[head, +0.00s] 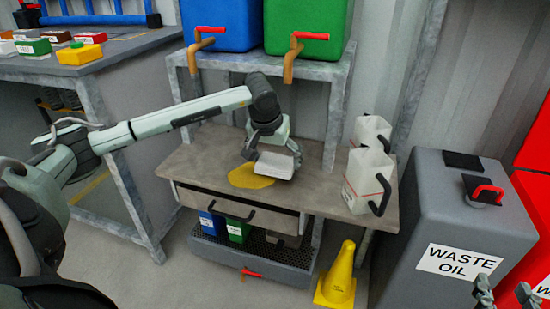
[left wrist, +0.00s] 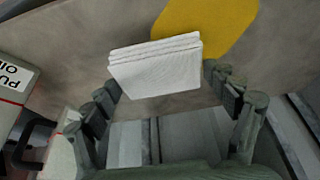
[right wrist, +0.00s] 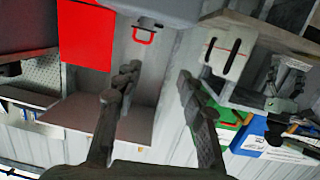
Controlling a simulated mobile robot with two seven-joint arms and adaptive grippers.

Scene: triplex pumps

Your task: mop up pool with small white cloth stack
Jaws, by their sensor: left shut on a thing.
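The small white cloth stack (head: 283,163) is held between the fingers of my left gripper (head: 268,155) over the workbench. In the left wrist view the folded white stack (left wrist: 155,68) sits between both fingers (left wrist: 165,90). The yellow pool (head: 247,178) lies on the bench top, beside and partly behind the stack. It also shows in the left wrist view (left wrist: 215,25). I cannot tell whether the stack touches the bench. My right gripper (head: 505,293) is at the lower right, partly cut off. In the right wrist view its fingers (right wrist: 158,78) are apart with nothing between them.
White jugs (head: 366,180) stand at the bench's right end. Blue (head: 222,24) and green (head: 308,28) containers with red-handled taps sit on the shelf above. A grey waste oil bin (head: 440,215) stands right, and a yellow cone (head: 338,278) on the floor.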

